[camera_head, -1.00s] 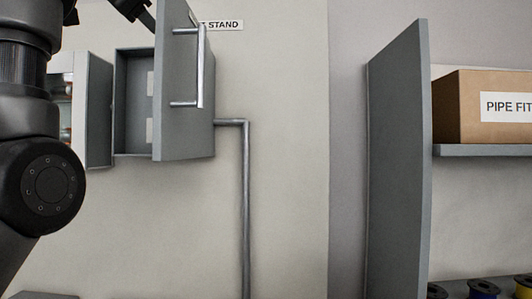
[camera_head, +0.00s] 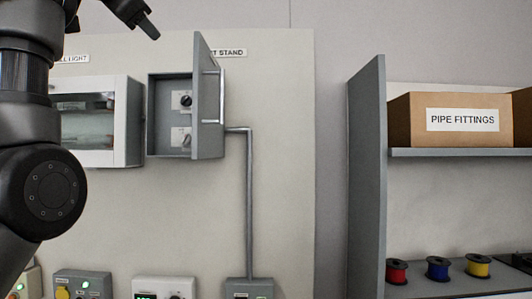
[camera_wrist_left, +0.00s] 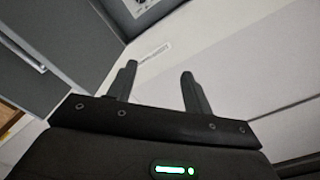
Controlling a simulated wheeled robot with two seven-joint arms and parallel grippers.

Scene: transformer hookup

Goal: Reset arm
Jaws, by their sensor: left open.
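My left gripper (camera_head: 112,20) is at the top left of the head view, in front of the wall panel and above the cabinets. In the left wrist view its two fingers (camera_wrist_left: 160,85) stand apart with nothing between them. My left arm (camera_head: 38,130) fills the left edge of the head view. The gripper is apart from the door. My right gripper is not in view.
A white box with a clear window (camera_head: 88,120) hangs left of the cabinet. A grey conduit (camera_head: 249,200) runs down to small boxes along the bottom. At right, a shelf (camera_head: 455,152) holds a carton labelled PIPE FITTINGS (camera_head: 450,120); red (camera_head: 396,270), blue and yellow spools stand below.

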